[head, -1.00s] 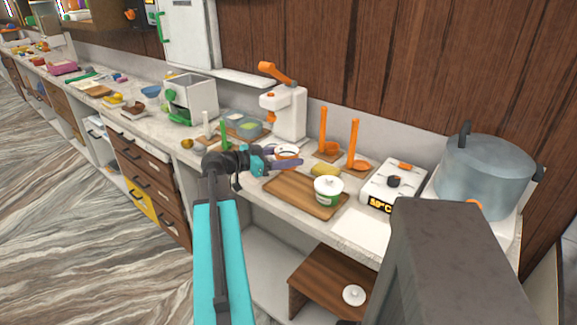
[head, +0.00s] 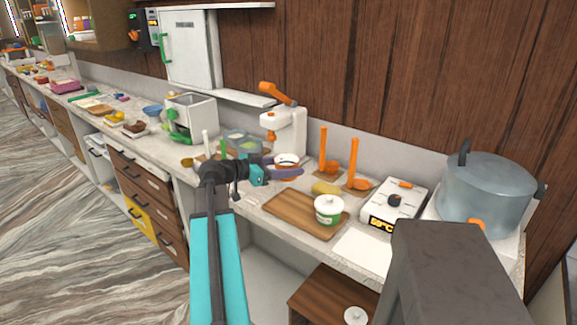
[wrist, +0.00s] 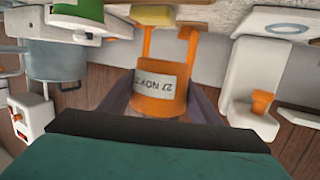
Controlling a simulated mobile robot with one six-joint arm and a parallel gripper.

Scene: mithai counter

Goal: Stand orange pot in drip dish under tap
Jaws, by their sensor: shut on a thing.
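The orange pot (wrist: 160,92) has a pale label with upside-down writing in the wrist view. My gripper (wrist: 158,108) is shut on it, with a finger on each side. The dispenser (head: 292,132) has an orange lever on top and an orange tap (head: 271,136). In the wrist view the tap (wrist: 262,102) is right of the pot, and the pale drip dish (wrist: 286,29) with a ring is upper right. The pot is apart from the dish there.
A wooden board (head: 290,215) with a green-and-white lidded jar (head: 328,210) lies right of my gripper. Orange ladles (head: 330,166) stand behind, beside a yellow sponge (head: 325,188). A hot plate (head: 398,203) and a big steel pot (head: 487,192) are further right. Clear containers (head: 243,143) are left.

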